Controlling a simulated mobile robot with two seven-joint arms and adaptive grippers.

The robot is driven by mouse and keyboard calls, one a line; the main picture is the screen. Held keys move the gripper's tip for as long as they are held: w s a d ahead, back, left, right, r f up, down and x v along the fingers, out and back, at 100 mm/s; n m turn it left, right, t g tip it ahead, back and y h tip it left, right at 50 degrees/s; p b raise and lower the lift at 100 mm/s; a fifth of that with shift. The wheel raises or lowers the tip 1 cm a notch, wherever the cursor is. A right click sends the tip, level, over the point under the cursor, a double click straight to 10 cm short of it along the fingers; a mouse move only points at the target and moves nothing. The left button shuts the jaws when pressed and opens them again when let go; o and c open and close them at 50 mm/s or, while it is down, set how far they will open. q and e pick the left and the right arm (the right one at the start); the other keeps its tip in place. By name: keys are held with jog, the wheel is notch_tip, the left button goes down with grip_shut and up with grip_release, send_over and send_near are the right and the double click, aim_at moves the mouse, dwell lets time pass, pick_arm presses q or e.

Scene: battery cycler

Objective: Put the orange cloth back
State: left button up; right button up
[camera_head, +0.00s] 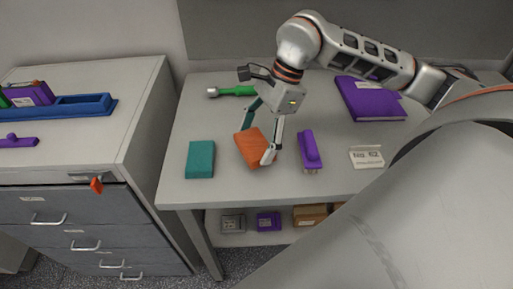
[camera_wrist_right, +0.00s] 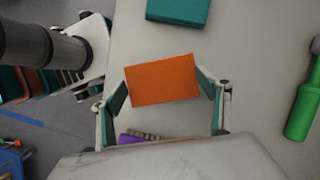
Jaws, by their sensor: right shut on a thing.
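The orange cloth (camera_head: 250,147) is a folded, flat block near the front middle of the grey table. My right gripper (camera_head: 258,145) reaches down over it and is shut on it, with one finger at each end. In the right wrist view the orange cloth (camera_wrist_right: 162,80) sits between the two fingertips (camera_wrist_right: 163,88), slightly tilted. I cannot tell whether it touches the table or hangs just above it. My left gripper is not in view.
A teal cloth (camera_head: 201,159) lies left of the orange one, a purple brush (camera_head: 310,150) to its right. A green-handled tool (camera_head: 236,91), a purple book (camera_head: 369,99) and a label card (camera_head: 366,157) are also on the table (camera_head: 230,188). A drawer cabinet (camera_head: 117,135) stands left.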

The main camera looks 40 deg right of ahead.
aim_at(260, 141)
jog(key=shift+f, duration=1.7)
jog(key=shift+f, duration=0.1)
jog(key=shift+f, duration=0.1)
jog(key=o, duration=1)
jog(key=shift+r, duration=0.25)
jog(key=v, duration=1.2)
jog(key=shift+a, duration=0.1)
